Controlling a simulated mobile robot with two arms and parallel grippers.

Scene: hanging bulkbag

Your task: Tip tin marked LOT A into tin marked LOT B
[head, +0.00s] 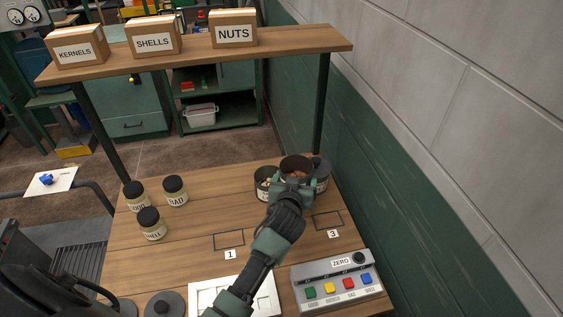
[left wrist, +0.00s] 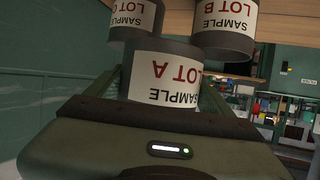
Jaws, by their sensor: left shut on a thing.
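My left gripper (head: 293,186) is shut on the tin marked LOT A (head: 297,165), whose open top shows brown contents. In the left wrist view the LOT A tin (left wrist: 162,75) sits between the fingers, its label upside down in the picture. The tin marked LOT B (left wrist: 225,28) is just beyond it on the right there; in the head view it appears to be the tin (head: 263,186) left of the gripper, with pale contents. Whether the LOT A tin touches its neighbours or the table is unclear. My right gripper is not in view.
Another sample tin (head: 321,170), label partly cut off in the wrist view (left wrist: 135,22), stands right of LOT A. Several dark-lidded jars (head: 175,191) stand left. A button panel (head: 338,281) and white tray (head: 205,297) are in front. A green wall (head: 400,170) is close on the right.

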